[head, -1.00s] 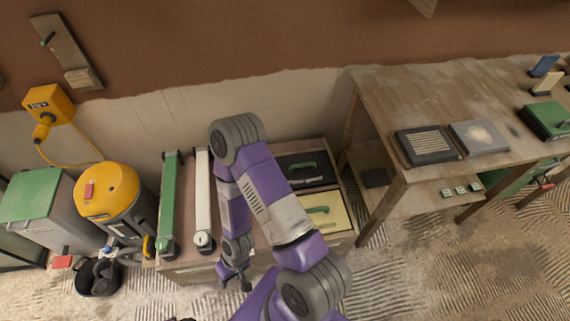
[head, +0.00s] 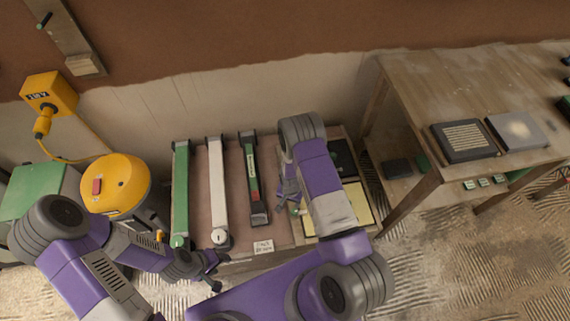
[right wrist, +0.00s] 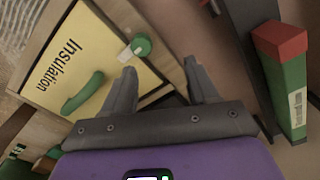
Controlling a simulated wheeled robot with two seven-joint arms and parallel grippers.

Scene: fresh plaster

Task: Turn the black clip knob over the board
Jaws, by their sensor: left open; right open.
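A small black clip knob (head: 45,20) sits on the wall at the upper left of the head view. It lies at the left edge of a long wooden board (head: 67,36) with a small ledge at its foot. My left gripper (head: 214,272) is open and empty, low in front of the workbench and far below the board. My right gripper (head: 288,197) is over the bench, partly hidden by its arm. It shows open and empty in the right wrist view (right wrist: 160,78), near a yellow case marked "Insulation" (right wrist: 75,62) with a green handle.
The bench bears a green bar (head: 181,190), a white bar (head: 217,185) and a dark-green bar (head: 253,180). A yellow-topped vacuum (head: 115,185) stands left, below a yellow socket box (head: 48,95) with its cable. A wooden table (head: 450,85) with pads stands right.

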